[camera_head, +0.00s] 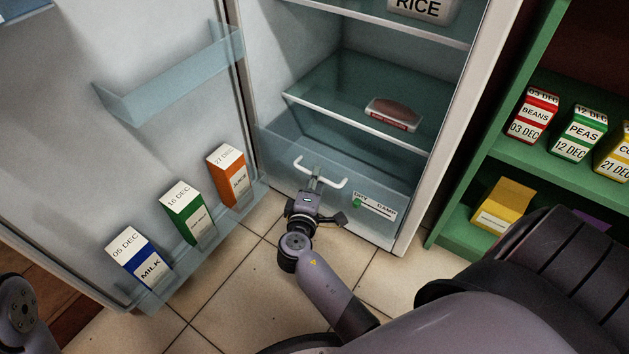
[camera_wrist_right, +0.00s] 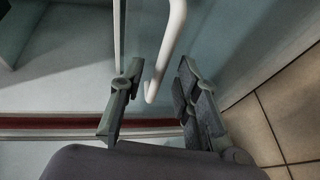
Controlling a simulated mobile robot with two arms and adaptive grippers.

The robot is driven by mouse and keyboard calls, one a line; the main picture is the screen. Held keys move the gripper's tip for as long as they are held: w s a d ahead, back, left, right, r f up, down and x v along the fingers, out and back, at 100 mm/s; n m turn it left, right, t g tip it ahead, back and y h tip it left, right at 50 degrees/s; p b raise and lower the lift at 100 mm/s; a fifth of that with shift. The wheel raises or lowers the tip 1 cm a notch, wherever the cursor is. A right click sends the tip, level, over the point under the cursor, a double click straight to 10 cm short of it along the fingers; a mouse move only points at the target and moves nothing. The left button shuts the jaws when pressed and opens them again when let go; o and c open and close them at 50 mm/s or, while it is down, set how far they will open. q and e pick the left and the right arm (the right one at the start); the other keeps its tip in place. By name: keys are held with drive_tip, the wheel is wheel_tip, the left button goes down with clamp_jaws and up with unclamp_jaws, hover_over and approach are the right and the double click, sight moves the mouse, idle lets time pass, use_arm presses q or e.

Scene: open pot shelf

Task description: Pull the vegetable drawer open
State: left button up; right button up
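The vegetable drawer (camera_head: 275,155) is a translucent blue bin at the bottom of the open fridge, and it looks shut. Its white bar handle (camera_head: 337,184) is on the front and also shows in the right wrist view (camera_wrist_right: 172,45). My left gripper is out of view; only part of my left arm shows at the lower left.
The open fridge door (camera_head: 60,140) stands on the left, with milk (camera_head: 135,262), a green carton (camera_head: 188,217) and juice (camera_head: 229,178) in its rack. A slider label (camera_head: 375,205) is on the drawer front. A green shelf (camera_head: 545,168) stands right. Tiled floor (camera_head: 245,290) before the fridge is clear.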

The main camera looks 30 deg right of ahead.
drive_tip(key=v, duration=0.7)
drive_tip(key=shift+s+a, duration=0.15)
drive_tip(key=shift+s, duration=0.05)
drive_tip(key=shift+r, duration=0.15)
